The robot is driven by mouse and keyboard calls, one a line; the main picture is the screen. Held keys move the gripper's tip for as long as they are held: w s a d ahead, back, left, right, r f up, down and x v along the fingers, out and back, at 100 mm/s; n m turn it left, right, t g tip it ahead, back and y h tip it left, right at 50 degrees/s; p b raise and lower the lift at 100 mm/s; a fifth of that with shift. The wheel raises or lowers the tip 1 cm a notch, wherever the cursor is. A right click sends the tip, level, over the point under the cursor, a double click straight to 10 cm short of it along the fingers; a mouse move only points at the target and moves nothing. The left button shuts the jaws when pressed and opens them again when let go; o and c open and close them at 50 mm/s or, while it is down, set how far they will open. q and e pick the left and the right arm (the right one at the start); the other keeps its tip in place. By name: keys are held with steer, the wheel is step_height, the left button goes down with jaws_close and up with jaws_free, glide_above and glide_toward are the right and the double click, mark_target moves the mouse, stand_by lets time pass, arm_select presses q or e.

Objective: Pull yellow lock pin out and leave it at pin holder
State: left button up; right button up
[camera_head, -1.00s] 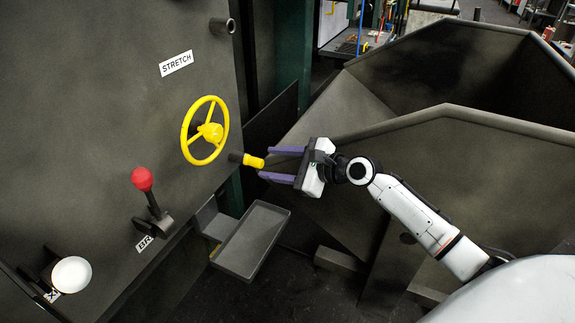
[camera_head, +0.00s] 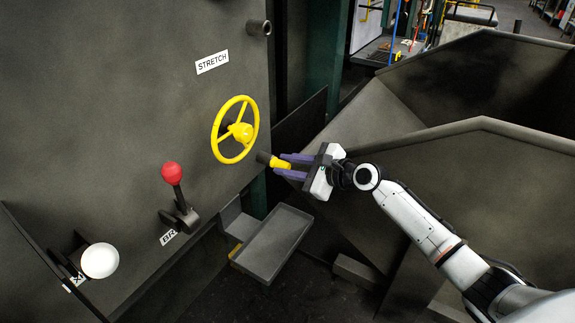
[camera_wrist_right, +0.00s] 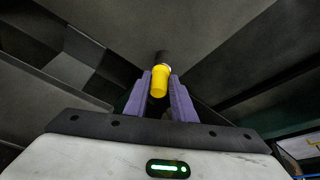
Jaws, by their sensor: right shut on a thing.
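The yellow lock pin (camera_head: 280,163) sits in a dark socket on the machine's side, right of the yellow handwheel. My right gripper (camera_head: 291,166) is shut on the pin's yellow end, with its purple fingers on either side. In the right wrist view the pin (camera_wrist_right: 159,82) stands between the fingertips (camera_wrist_right: 160,84), its dark part beyond leading to the machine. A grey tray (camera_head: 272,243), possibly the pin holder, is mounted low on the machine below the pin; it looks empty. My left gripper is not in view.
A yellow handwheel (camera_head: 217,137), a red-knobbed lever (camera_head: 172,173) and a white round knob (camera_head: 100,261) stick out of the dark machine panel (camera_head: 130,100). A large dark metal bin (camera_head: 470,165) stands behind my right arm. Open space shows between the tray and my arm.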

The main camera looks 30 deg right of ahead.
steer(key=shift+r, duration=0.1)
jaws_close()
steer(key=shift+s+d+p, duration=0.25)
steer(key=shift+s+d, duration=0.15)
steer(key=shift+s, duration=0.3)
steer(key=shift+s+d+p, duration=0.2)
steer(key=shift+s+d, duration=0.2)
steer(key=shift+s, duration=0.25)
stand_by(1.0)
steer(key=shift+s+d, duration=0.1)
steer(key=shift+s, duration=0.05)
steer(key=shift+s+d+p, duration=0.1)
steer(key=shift+s+d, duration=0.35)
steer(key=shift+s, duration=0.35)
steer(key=shift+s+d+p, duration=0.15)
steer(key=shift+s+d, duration=0.3)
steer(key=shift+s, duration=0.3)
steer(key=shift+s+d+p, duration=0.1)
steer(key=shift+s+d, duration=0.35)
steer(key=shift+s, duration=0.35)
